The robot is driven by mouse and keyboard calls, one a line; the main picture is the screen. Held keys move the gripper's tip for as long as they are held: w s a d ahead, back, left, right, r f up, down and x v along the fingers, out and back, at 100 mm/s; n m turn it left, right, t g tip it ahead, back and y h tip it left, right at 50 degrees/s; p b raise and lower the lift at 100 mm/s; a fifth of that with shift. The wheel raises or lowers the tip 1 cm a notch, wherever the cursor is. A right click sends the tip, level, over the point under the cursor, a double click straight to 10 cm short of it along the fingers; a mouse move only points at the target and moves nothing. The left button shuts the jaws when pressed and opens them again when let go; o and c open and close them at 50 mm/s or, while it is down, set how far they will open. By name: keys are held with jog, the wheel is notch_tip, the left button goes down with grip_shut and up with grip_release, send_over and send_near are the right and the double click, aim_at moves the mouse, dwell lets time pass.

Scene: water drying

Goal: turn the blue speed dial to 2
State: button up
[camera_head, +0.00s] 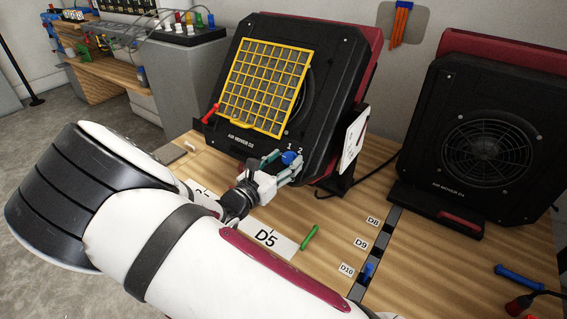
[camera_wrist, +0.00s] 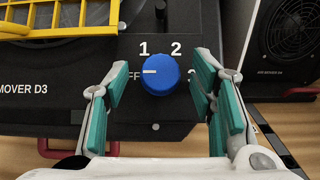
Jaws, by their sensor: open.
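The blue speed dial (camera_wrist: 160,74) is on the black front of the air mover, below the yellow grille. Its white pointer line lies on its left side, pointing towards the partly hidden OFF label. The labels 1 and 2 stand above it; another mark on the right is mostly covered by a finger. In the head view the dial (camera_head: 290,157) shows just beyond my fingers. My gripper (camera_head: 276,168) is open, with its teal-padded fingers to the left and right of the dial. Gaps show between the pads and the dial in the wrist view.
A second black air mover (camera_head: 487,140) stands at the right. A green stick (camera_head: 309,237) and a blue one (camera_head: 519,277) lie on the wooden table. A yellow grille (camera_head: 266,85) covers part of the first mover's front. A white card (camera_head: 354,139) is at its right side.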

jog(key=c, duration=1.1)
jog(key=shift+c, duration=0.2)
